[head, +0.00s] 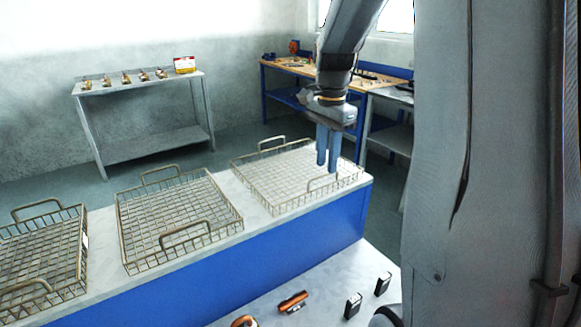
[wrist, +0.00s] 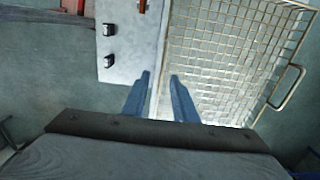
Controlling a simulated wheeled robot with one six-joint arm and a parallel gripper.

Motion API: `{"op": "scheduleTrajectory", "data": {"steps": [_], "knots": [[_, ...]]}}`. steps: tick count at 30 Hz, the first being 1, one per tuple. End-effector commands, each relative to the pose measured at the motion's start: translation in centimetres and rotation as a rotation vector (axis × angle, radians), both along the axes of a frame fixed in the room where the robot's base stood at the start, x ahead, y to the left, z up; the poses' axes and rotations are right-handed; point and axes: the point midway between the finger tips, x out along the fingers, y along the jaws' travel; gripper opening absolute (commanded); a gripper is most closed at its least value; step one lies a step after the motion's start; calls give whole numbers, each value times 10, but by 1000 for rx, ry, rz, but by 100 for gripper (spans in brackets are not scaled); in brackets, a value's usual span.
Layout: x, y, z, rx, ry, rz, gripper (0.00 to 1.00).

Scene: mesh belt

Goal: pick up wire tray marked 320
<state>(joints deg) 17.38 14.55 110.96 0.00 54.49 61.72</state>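Three wire trays with raised end handles stand in a row on a blue-sided bench. They are the left tray (head: 62,214), the middle tray (head: 222,192) and the right tray (head: 252,181). A small pale tag shows on the left tray's side, but I cannot read any number, so I cannot tell which is 320. My gripper (head: 328,167) points down over the right tray's right part, near its front handle. In the wrist view, its blue fingers (wrist: 159,77) are apart with nothing between them, and a wire tray (wrist: 228,50) lies to their right.
The bench top (head: 102,240) shows narrow bare strips between trays. A lower grey surface (head: 260,318) in front holds orange-brown parts (head: 293,302) and two dark blocks (head: 353,306). A side table (head: 150,84) with small parts and a workbench (head: 290,66) stand behind.

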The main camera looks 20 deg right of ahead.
Motion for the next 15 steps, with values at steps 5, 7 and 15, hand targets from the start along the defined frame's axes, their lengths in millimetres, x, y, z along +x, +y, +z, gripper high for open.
{"op": "scheduleTrajectory", "data": {"steps": [5,7,15], "knots": [[0,2,-18,1,2,3,26],[0,2,-24,0,3,4,26],[1,5,-55,1,4,4,26]]}}
